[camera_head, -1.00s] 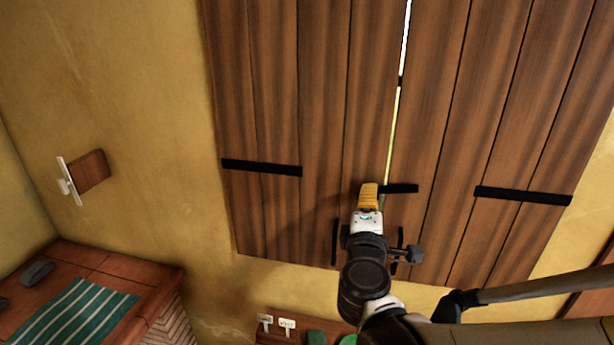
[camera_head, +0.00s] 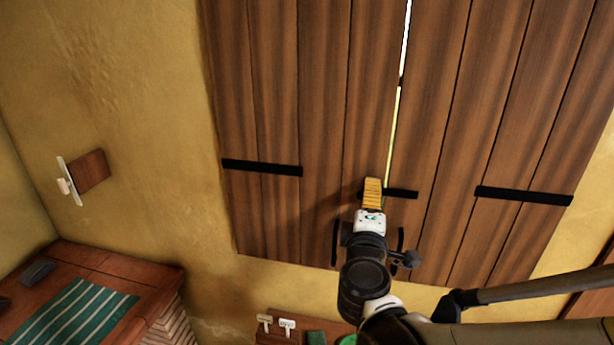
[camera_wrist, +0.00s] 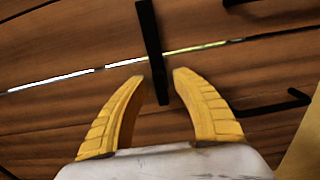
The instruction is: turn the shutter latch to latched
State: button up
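The shutter latch (camera_head: 402,194) is a short black bar lying nearly level across the narrow bright gap between the two wooden shutter leaves (camera_head: 325,110). My gripper (camera_head: 373,182) is at its left part and hides some of it in the head view. In the wrist view the latch (camera_wrist: 152,50) crosses the light gap and its near end lies between the two yellow fingers of my gripper (camera_wrist: 160,76). The fingers are open, one on each side of the bar, with space visible on both sides.
Black straps (camera_head: 262,167) and (camera_head: 524,195) are fixed on the leaves. A dark pull handle (camera_wrist: 272,106) is close to my right finger in the wrist view. A counter with a striped cloth (camera_head: 72,315) stands lower left. A wall switch-like fitting (camera_head: 88,171) is at left.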

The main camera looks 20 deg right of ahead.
jog(key=v, duration=1.2)
dwell(0.5)
notch_tip(320, 180, down, 14)
jog(key=s+d+m+g+y+b, duration=0.2)
jog(key=s+m+g+y+b, duration=0.15)
jog(key=m+g, duration=0.3)
jog(key=s+a+f+m+g+y+b, duration=0.1)
jog(key=a+f+m+g+y+b, duration=0.1)
jog(key=a+m+y, duration=0.3)
jog(key=shift+s+a+f+b, duration=0.45)
jog(key=shift+a+f, duration=0.1)
jog(key=shift+a, duration=0.65)
